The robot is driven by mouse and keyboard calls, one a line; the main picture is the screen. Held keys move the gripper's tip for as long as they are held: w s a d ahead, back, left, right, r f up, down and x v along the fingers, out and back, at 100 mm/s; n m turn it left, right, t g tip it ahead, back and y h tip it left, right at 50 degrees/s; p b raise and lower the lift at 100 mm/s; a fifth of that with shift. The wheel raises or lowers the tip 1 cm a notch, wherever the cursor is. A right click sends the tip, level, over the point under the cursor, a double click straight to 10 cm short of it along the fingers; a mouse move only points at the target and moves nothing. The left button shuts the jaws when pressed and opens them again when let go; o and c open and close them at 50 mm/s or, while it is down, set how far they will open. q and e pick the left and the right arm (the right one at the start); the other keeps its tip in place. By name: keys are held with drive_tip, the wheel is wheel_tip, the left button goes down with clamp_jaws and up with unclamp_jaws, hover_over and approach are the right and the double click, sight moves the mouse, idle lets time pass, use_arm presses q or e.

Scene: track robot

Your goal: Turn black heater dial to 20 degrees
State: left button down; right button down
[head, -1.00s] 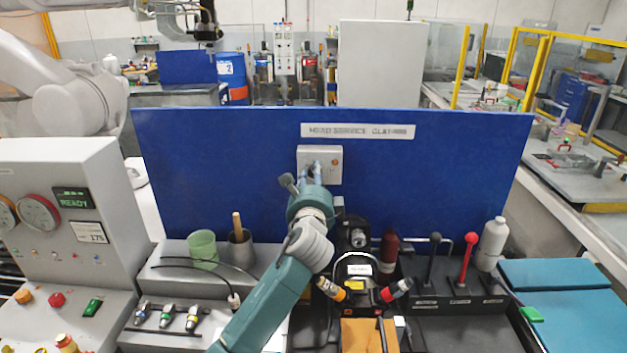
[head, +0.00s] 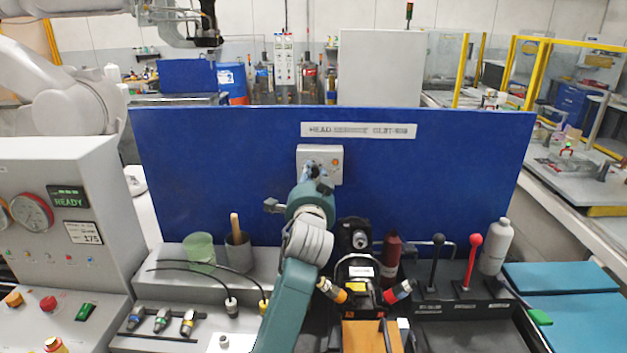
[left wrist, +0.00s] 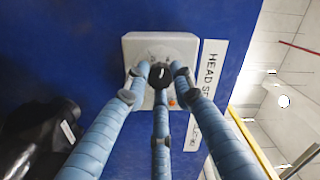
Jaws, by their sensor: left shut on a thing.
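The black heater dial (left wrist: 160,77) sits on a light grey control box (head: 334,158) on the blue panel. In the left wrist view the box (left wrist: 135,45) shows behind the fingers, with a small orange light on it. My left gripper (head: 318,172) is at the box, its fingers closed around the dial. The left wrist view shows the blue-wrapped fingers of my left gripper (left wrist: 158,86) with their tips about the dial. The dial's marks are too small to read, and in the head view the gripper hides the dial. My right gripper is not in view.
The blue panel (head: 220,160) stands behind the bench. In front are a green cup (head: 200,249), black and red levers (head: 472,260), a white bottle (head: 497,246) and colour-banded connectors (head: 333,290). A grey cabinet (head: 70,230) stands left.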

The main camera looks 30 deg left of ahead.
use_arm(q)
drive_tip(key=n, duration=0.2)
drive_tip(key=n+b, duration=0.1)
drive_tip(key=n, duration=0.1)
drive_tip(key=shift+f+n, duration=0.3)
drive_tip(key=shift+f, duration=0.1)
drive_tip(key=shift+n+b, duration=0.45)
drive_tip(key=shift+n, duration=1.45)
drive_tip(key=c, duration=1.5)
unclamp_jaws()
drive_tip(key=shift+c, duration=0.2)
drive_tip(key=shift+o, duration=0.4)
drive_tip(key=shift+s+r, duration=0.1)
drive_tip(key=shift+r, duration=0.25)
wheel_tip(320, 180, up, 10)
drive_tip(key=shift+f, duration=0.2)
